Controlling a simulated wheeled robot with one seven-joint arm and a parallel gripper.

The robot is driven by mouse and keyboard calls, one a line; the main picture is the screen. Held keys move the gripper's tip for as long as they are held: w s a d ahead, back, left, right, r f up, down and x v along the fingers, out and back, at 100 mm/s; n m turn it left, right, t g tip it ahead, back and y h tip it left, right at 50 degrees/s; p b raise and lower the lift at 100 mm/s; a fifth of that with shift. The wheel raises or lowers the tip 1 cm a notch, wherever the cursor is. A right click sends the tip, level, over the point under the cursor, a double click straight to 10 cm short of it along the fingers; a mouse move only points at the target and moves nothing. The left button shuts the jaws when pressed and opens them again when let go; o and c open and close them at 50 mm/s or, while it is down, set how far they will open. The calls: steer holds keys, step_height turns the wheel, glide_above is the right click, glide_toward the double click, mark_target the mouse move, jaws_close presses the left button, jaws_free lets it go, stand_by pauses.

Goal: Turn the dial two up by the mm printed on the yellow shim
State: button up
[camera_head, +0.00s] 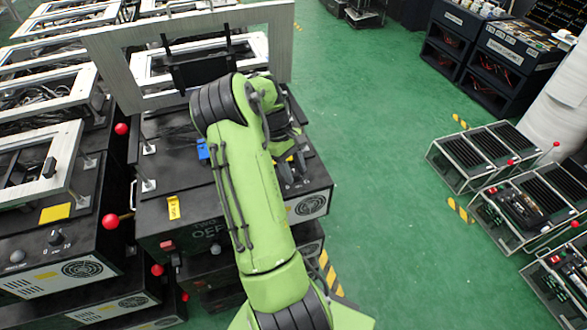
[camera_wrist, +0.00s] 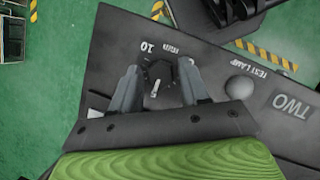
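Dial two (camera_wrist: 158,80) shows in the wrist view as a round black knob with a white pointer line, on a dark panel printed "TWO", with "10" beside the knob. My gripper (camera_wrist: 160,85) is open, with one grey finger on each side of the knob; I cannot tell whether they touch it.
A blue piece (camera_head: 203,149) lies on the middle unit, left of my arm. The left unit has another dial (camera_head: 56,237) and a plain-looking yellow piece (camera_head: 55,212). Red ball-ended levers (camera_head: 110,221) stick out between units.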

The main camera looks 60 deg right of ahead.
steer(key=c, duration=0.8)
steer(key=shift+o, duration=0.2)
steer(key=shift+r+m+p, duration=0.1)
steer(key=shift+m+p, duration=0.2)
steer(key=m+y+p, duration=0.1)
steer(key=m+p, duration=0.1)
steer(key=m, duration=0.1)
steer(key=shift+d+t+p, duration=0.1)
steer(key=shift+t+p, duration=0.2)
steer(key=shift+p, duration=0.05)
steer(key=shift+s+m+t+y+p, duration=0.1)
steer(key=shift+m+t+y+p, duration=0.25)
steer(key=shift+m, duration=0.65)
steer(key=shift+m+t+y+p, duration=0.15)
steer(key=shift+m+y+p, duration=0.3)
steer(key=shift+m, duration=0.55)
steer(key=o, duration=1.1)
steer(key=shift+c, duration=0.2)
